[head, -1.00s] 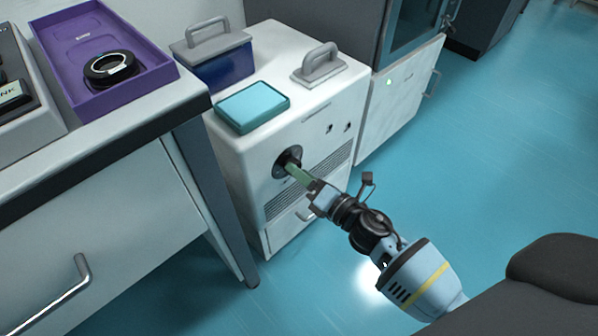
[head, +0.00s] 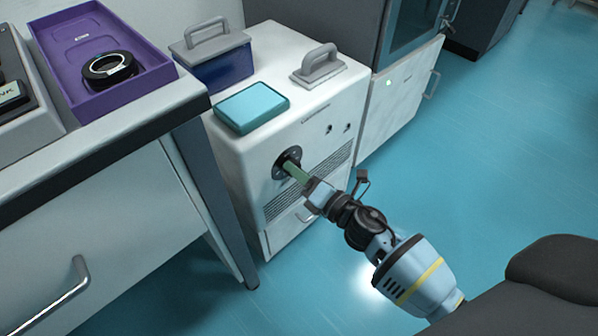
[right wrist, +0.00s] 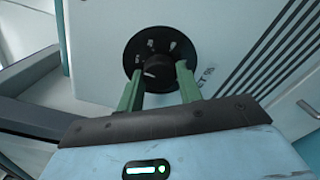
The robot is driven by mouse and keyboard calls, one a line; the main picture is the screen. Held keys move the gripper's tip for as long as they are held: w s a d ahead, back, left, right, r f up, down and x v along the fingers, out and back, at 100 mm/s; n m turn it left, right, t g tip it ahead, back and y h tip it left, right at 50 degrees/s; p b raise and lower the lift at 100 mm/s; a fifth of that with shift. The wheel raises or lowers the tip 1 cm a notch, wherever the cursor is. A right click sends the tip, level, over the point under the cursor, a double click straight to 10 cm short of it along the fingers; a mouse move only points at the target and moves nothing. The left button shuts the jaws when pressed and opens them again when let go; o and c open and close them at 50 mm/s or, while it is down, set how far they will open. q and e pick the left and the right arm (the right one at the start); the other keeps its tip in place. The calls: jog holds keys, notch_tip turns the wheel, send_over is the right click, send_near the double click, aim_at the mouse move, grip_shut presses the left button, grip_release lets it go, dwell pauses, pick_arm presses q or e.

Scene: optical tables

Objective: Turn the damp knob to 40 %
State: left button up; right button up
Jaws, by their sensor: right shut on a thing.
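The damp knob (right wrist: 158,71) is a dark round knob on a black dial with pale marks, on the front of a white cabinet; the numbers are too small to read. In the head view the dial (head: 287,160) is partly covered by my right gripper (head: 294,169). In the right wrist view the two green fingers of my right gripper (right wrist: 160,80) stand on either side of the knob and are shut on it. My left gripper is not in view.
The white cabinet (head: 307,116) bears a teal box (head: 251,107), a blue box with a grey handled lid (head: 222,68) and a grey handle (head: 318,64). A bench (head: 95,222) with a purple tray (head: 142,82) stands close at left. Floor at right is clear.

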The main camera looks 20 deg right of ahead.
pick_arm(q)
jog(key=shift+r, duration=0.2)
pick_arm(e)
jog(key=shift+m, duration=0.3)
pick_arm(q)
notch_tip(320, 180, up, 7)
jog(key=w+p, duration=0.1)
jog(key=p, duration=0.5)
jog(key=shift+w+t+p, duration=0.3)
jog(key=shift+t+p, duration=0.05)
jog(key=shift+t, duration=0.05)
pick_arm(e)
jog(key=m, duration=1.8)
jog(key=shift+m, duration=0.4)
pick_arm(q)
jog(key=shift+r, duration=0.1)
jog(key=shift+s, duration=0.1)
pick_arm(e)
jog(key=o, duration=1)
